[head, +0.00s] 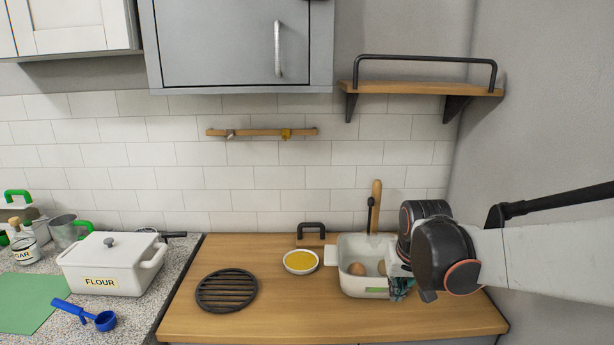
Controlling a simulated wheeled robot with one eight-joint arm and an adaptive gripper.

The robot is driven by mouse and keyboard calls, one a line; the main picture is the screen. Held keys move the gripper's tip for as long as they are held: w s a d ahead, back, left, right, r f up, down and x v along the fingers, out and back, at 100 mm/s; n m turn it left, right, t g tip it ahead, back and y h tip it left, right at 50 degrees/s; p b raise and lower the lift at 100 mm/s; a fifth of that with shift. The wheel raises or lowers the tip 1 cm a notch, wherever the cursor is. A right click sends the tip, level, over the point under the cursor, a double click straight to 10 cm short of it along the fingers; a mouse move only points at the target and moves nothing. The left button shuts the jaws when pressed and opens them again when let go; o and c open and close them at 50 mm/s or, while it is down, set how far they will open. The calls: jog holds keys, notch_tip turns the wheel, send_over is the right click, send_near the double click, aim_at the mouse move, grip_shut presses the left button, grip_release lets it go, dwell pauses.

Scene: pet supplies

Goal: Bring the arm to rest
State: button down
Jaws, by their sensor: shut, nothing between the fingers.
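My arm (560,262) reaches in from the right edge of the head view, its dark wrist bent down over the right part of the wooden counter. My gripper (401,289) is shut and empty. It points down at the right side of a white bin (362,292), in front of part of it. Whether it touches the bin cannot be told. Brown eggs (357,269) lie in the bin, partly hidden by my wrist.
A bowl of yellow contents (300,262) and a round black trivet (227,290) are left of the bin. A white FLOUR box (110,265) and blue scoop (100,320) sit on the speckled counter. A wooden shelf (420,88) hangs above right. The front wooden counter is clear.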

jog(key=s+r+t, duration=0.1)
jog(key=s, duration=0.9)
jog(key=s+a+r+n+t, duration=0.1)
jog(key=s+r+t, duration=0.1)
jog(key=s, duration=0.9)
jog(key=shift+s+a+r+b, duration=0.2)
jog(key=shift+s+r+b, duration=0.05)
jog(key=shift+b, duration=0.15)
